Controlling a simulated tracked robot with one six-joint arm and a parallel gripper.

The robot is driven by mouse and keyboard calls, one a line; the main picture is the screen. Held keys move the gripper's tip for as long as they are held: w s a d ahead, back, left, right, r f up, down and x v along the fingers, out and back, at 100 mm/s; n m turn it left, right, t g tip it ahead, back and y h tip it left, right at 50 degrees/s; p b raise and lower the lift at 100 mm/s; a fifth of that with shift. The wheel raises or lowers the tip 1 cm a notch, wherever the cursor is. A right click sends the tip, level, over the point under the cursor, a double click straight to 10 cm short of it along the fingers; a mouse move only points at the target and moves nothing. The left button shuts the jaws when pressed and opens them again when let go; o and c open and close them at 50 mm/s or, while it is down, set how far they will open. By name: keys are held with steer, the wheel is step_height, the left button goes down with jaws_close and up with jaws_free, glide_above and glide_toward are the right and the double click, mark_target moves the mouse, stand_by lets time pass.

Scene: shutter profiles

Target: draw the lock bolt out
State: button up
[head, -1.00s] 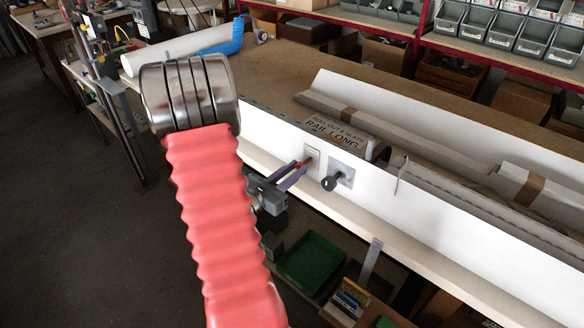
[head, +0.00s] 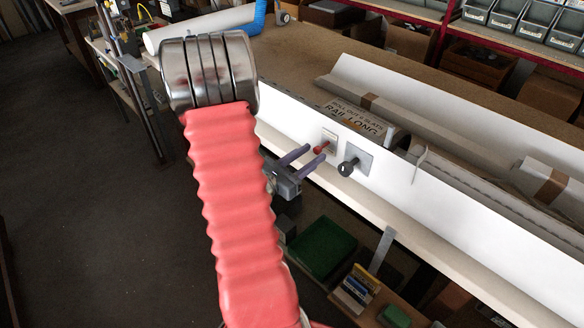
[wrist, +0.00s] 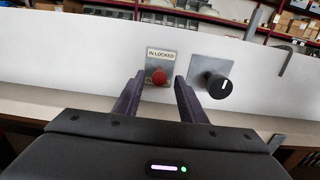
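The lock bolt shows as a red knob (head: 321,148) on a short red stem, standing out from a small pale plate on the white panel. In the wrist view the red knob (wrist: 159,77) sits just below the plate's label (wrist: 161,55), which reads "IN LOCKED". My gripper (head: 314,154) is open, its two purple fingers pointing at the panel. In the wrist view the knob lies between the fingertips, with a gap visible on each side. How deep the fingers reach around it, I cannot tell.
A black knob (head: 346,168) on a grey plate stands close to the right of the red knob. The long white panel (head: 440,198) runs along the bench edge. A cardboard piece marked "RAIL LONG" (head: 355,122) lies behind it. A green bin (head: 322,248) is below.

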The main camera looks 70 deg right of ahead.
steer(key=v, duration=1.3)
steer(key=shift+a, duration=0.15)
steer(key=shift+f, duration=0.1)
stand_by(0.5)
